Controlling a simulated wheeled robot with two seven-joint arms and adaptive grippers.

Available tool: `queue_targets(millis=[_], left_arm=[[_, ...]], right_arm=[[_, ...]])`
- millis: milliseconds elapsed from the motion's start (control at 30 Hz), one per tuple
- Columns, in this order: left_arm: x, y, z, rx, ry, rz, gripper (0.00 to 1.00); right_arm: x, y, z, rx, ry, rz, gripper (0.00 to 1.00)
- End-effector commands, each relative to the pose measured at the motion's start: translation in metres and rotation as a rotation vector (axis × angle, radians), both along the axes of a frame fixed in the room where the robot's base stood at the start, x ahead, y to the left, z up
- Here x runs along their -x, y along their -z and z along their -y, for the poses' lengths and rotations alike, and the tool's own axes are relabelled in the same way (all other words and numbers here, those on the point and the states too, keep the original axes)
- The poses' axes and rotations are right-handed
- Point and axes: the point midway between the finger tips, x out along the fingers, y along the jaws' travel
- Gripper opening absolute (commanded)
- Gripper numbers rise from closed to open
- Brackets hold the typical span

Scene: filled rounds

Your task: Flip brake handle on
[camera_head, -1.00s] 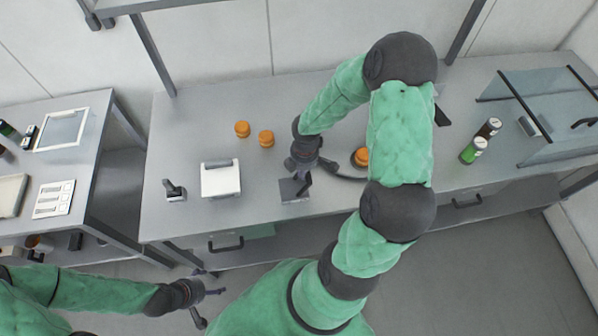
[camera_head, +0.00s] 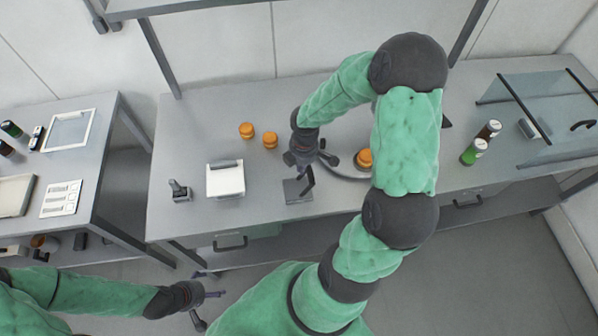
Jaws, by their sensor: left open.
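A small grey base plate (camera_head: 297,193) lies near the front edge of the bench, with a dark bent handle (camera_head: 308,180) rising beside it; this looks like the brake handle. My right gripper (camera_head: 309,160) is just behind and above it, pointing down. A gap shows between the gripper and the handle, but I cannot tell whether its fingers are open or shut. A round grey disc (camera_head: 345,172) beside it is partly hidden by my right arm. My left gripper (camera_head: 207,306) is open and empty, low in front of the bench.
Orange rounds (camera_head: 270,140) stand on the bench, and another (camera_head: 364,158) is by the disc. A white box (camera_head: 225,180) and a small dark lever device (camera_head: 179,190) stand at left. Bottles (camera_head: 474,152) and a glass case (camera_head: 540,105) are at right.

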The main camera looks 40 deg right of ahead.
Motion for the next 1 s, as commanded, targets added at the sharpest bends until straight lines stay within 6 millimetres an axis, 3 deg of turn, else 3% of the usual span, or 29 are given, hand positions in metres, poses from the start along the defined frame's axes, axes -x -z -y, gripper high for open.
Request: queue_targets(millis=[200,400,1000], left_arm=[[0.001,-0.005,0.001,0.0,0.002,0.0,0.83],[0.001,-0.005,0.0,0.0,0.001,-0.001,0.83],[0.0,-0.006,0.0,0.0,0.002,0.0,0.83]], right_arm=[[0.015,-0.029,0.025,0.001,0.006,0.002,0.0],[0.023,-0.043,0.037,0.0,0.001,0.001,0.0],[0.025,-0.046,0.04,-0.002,0.0,0.001,0.0]])
